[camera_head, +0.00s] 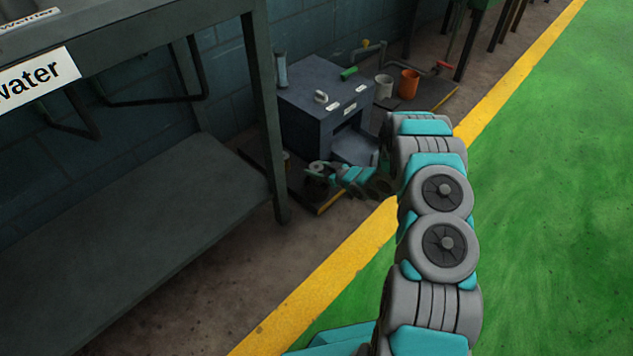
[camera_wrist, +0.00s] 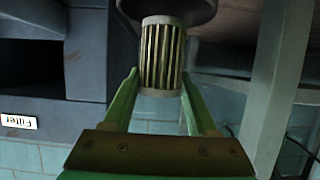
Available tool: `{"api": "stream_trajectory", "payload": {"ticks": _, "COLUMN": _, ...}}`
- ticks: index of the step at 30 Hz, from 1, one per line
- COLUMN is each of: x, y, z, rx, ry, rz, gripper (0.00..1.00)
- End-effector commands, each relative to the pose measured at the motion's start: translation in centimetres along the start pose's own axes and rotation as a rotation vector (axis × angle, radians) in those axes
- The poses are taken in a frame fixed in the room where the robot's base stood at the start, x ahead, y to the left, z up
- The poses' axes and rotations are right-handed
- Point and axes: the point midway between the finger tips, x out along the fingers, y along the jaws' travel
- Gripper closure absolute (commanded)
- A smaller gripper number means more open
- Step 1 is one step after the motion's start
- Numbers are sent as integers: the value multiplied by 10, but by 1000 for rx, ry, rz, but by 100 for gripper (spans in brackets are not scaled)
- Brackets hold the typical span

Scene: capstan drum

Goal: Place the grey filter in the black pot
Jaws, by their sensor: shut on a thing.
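A pleated cylindrical filter (camera_wrist: 162,55) with pale grey end caps and yellowish ribs is between the green fingers of my gripper (camera_wrist: 159,80) in the wrist view. My gripper is shut on it near one end cap. A dark round thing (camera_wrist: 168,10), which looks like the black pot, is at the top edge of the wrist view, partly cut off. The filter's far end meets or overlaps it; I cannot tell whether it is inside. In the head view my gripper is small, low beside the dark box, and the filter is not clear there.
A dark grey box (camera_head: 312,102) with an open front stands beside my gripper. A "Filter" label (camera_wrist: 18,122) shows in the wrist view. A grey bench (camera_head: 140,240) stands at left. An orange pot (camera_head: 409,83) and a pale mug (camera_head: 384,86) stand behind. The green floor is clear.

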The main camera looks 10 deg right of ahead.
Motion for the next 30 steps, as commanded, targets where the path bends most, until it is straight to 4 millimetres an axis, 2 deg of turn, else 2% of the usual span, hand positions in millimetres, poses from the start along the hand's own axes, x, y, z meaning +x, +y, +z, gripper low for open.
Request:
{"api": "stream_trajectory", "payload": {"ticks": 1, "x": 3, "y": -1, "z": 8, "rx": 2, "ry": 0, "rz": -1, "gripper": 100}}
{"api": "stream_trajectory", "payload": {"ticks": 8, "x": 9, "y": 0, "z": 21, "rx": -1, "ry": 1, "rz": 0, "gripper": 100}}
{"api": "stream_trajectory", "payload": {"ticks": 15, "x": 20, "y": -1, "z": 50, "rx": 3, "ry": -1, "rz": -1, "gripper": 100}}
{"api": "stream_trajectory", "payload": {"ticks": 29, "x": 23, "y": 0, "z": 55, "rx": 0, "ry": 1, "rz": 1, "gripper": 100}}
{"api": "stream_trajectory", "payload": {"ticks": 30, "x": 23, "y": 0, "z": 54, "rx": 0, "ry": 1, "rz": 1, "gripper": 39}}
